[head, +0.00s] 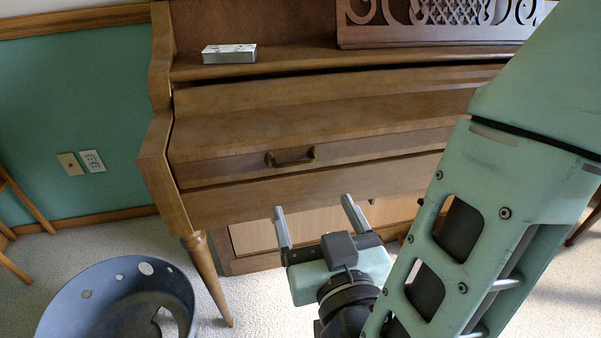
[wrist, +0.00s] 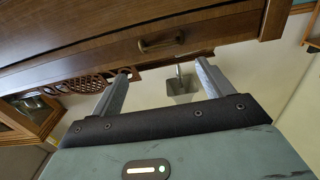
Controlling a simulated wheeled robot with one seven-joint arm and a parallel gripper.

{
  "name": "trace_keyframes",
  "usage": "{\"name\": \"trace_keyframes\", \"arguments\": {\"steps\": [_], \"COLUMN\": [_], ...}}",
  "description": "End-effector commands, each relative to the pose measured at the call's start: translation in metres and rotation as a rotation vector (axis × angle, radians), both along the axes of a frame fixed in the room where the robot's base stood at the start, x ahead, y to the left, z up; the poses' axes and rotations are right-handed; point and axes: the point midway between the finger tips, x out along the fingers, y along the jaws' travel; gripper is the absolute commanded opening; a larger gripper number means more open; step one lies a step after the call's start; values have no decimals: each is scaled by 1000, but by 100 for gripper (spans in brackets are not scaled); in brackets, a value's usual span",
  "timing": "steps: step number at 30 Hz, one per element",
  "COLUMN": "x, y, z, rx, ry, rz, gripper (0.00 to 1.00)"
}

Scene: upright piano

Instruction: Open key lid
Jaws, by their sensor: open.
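The key lid (head: 300,125) of the brown wooden piano is down, its sloped top and front face covering the keys. A small dark brass handle (head: 291,157) is on its front face, left of the lid's middle as far as it shows. My gripper (head: 313,205) is below and in front of the handle, apart from it, with two grey fingers spread and nothing between them. In the wrist view the handle (wrist: 161,43) shows beyond the open fingertips of my gripper (wrist: 165,71), on the lid's front face (wrist: 90,60).
A small silver box (head: 229,54) sits on the piano's ledge, left of the carved music stand (head: 440,22). A blue-grey tub with holes (head: 120,300) stands on the carpet at lower left. A piano leg (head: 208,275) is close by on the left. My arm hides the piano's right part.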

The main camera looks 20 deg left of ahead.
Motion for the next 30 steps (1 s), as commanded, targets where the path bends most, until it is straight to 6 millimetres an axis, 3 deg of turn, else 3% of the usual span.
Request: {"name": "trace_keyframes", "arguments": {"steps": [9,15,29,30], "x": [57,82,92,92], "y": [34,50,57,57], "z": [0,0,1,0], "rx": [3,2,1,1], "ry": [-1,0,1,1], "rz": [-4,-2,1,1], "gripper": [79,79,79,71]}}
